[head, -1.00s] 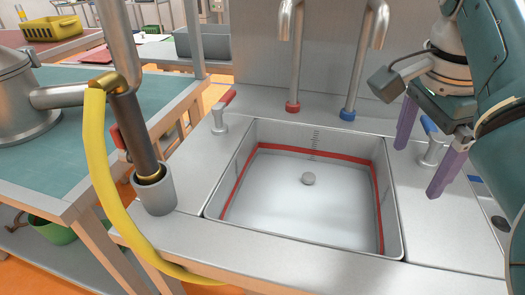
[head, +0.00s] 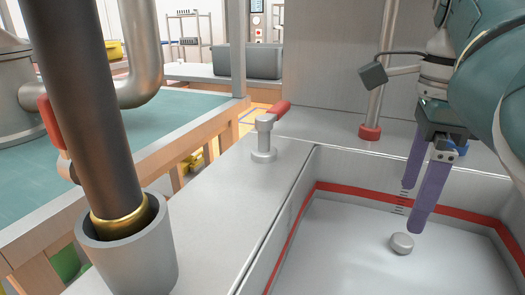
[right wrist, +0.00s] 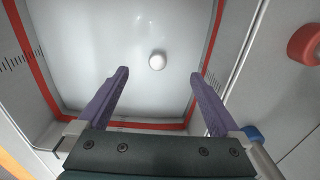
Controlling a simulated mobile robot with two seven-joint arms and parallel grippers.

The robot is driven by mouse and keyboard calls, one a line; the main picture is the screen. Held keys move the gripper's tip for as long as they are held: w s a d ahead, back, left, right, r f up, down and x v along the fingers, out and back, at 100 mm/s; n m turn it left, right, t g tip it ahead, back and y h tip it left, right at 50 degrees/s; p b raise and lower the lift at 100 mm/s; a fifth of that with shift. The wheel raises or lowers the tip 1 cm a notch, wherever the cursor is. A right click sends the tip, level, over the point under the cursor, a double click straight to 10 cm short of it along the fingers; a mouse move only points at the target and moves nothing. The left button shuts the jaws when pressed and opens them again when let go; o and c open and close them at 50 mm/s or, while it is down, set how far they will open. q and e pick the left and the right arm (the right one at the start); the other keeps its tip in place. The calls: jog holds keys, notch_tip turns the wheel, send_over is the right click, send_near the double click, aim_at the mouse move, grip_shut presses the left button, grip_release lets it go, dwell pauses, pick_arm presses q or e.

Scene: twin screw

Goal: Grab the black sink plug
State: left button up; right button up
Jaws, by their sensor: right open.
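I see no clearly black plug in the views now. A small grey round knob-like piece (head: 402,243) sits on the floor of the sink (head: 345,245); I cannot tell whether it is the plug. It also shows pale in the right wrist view (right wrist: 157,61). My right gripper (head: 412,208) is open and empty, with purple fingers pointing down over the sink. In the right wrist view the knob shows in the gap between the fingertips (right wrist: 158,73), a little beyond them and apart from them. My left gripper is not in view.
A red-handled valve (head: 264,135) stands on the counter left of the sink. A dark pipe (head: 85,110) stands in a grey cup (head: 130,255) at the left front. A red-based tap (head: 370,131) rises behind the sink. The counter between cup and sink is bare.

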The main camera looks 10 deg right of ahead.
aim_at(403, 239)
jog(key=f, duration=0.3)
jog(key=f+b, duration=0.1)
jog(key=shift+s+f, duration=0.35)
jog(key=shift+f, duration=0.05)
notch_tip(403, 239, down, 5)
jog(key=shift+d+f+b, duration=0.1)
jog(key=shift+d+b, duration=0.05)
jog(key=shift+b, duration=0.85)
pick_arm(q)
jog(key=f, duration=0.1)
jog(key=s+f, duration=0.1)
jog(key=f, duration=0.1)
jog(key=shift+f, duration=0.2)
pick_arm(e)
jog(key=shift+c, duration=0.2)
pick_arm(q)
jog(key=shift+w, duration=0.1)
pick_arm(e)
jog(key=c, duration=1.4)
